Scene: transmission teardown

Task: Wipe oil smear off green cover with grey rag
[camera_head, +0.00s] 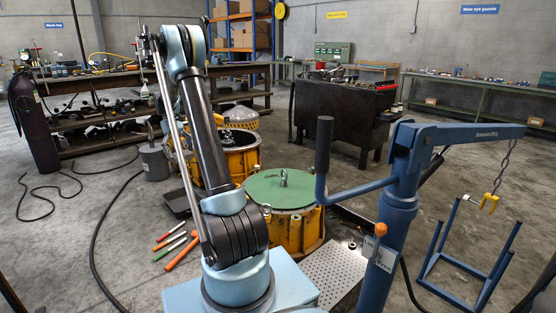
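The green cover (262,192) is a round lid with a metal lifting eye at its centre. It sits on top of a yellow housing (312,228) in the middle of the view, just right of my arm. I cannot make out an oil smear on it at this size. I cannot pick out a grey rag anywhere. My arm rises in front of the cover's left side and bends over at the top. My gripper (147,44) appears as a small dark shape at the upper left, well away from the cover. Its fingers are too small to read.
A blue crane (394,215) with a lever stands close at the right. A perforated metal plate (332,270) lies beside the yellow housing. Colour-handled tools (178,247) and a hose (100,230) lie on the floor at the left. Another yellow housing (243,160) stands behind.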

